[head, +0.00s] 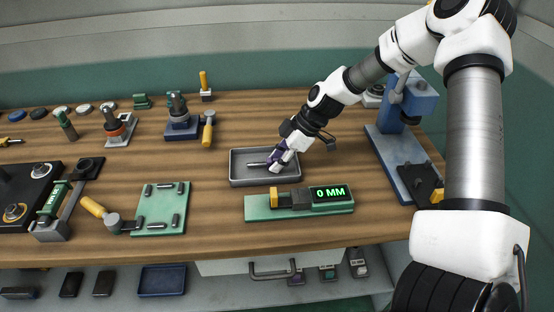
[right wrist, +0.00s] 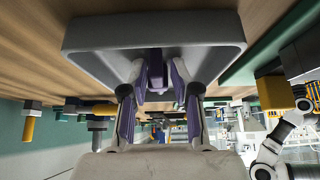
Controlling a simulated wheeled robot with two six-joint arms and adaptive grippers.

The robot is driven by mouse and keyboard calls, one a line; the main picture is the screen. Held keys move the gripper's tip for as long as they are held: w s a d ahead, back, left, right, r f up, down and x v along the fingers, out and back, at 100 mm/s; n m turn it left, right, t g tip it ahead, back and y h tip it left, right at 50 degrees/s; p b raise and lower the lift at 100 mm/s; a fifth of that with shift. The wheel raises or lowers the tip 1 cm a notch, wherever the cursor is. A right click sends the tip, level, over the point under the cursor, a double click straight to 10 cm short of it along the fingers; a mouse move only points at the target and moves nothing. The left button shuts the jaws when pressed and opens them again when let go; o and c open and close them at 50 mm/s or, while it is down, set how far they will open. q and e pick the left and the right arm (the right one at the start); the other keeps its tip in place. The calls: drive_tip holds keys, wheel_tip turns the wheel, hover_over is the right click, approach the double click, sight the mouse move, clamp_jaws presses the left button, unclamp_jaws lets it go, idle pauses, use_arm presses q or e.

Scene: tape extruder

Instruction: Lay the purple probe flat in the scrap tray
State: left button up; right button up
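The scrap tray (head: 236,176) is a shallow grey tray in the middle of the table; its rim and wall also show in the right wrist view (right wrist: 90,38). The purple probe (right wrist: 156,68) is in the tray, between my right fingertips; in the head view its thin dark rod (head: 256,164) points left along the tray floor. My right gripper (head: 275,160) reaches down into the tray. In the right wrist view its purple-padded fingers (right wrist: 158,80) stand apart around the probe, with a narrow gap visible. My left gripper is in neither view.
A green gauge with a "0 MM" display (head: 330,194) stands just in front of the tray. A blue press (head: 405,150) is to the right. A green plate (head: 162,208) and an orange-handled tool (head: 95,208) are to the left. Bare wood lies between the plate and tray.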

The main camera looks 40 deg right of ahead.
drive_tip(key=o, duration=0.4)
drive_tip(key=shift+s+f, duration=0.15)
drive_tip(key=shift+f, duration=0.15)
drive_tip(key=shift+d, duration=0.15)
drive_tip(key=shift+w, duration=0.2)
drive_tip(key=shift+d+r, duration=0.1)
drive_tip(key=shift+r, duration=0.15)
drive_tip(key=v, duration=1.1)
drive_tip(key=shift+d+r, duration=0.2)
drive_tip(key=shift+r, duration=0.05)
drive_tip(key=shift+s, duration=0.15)
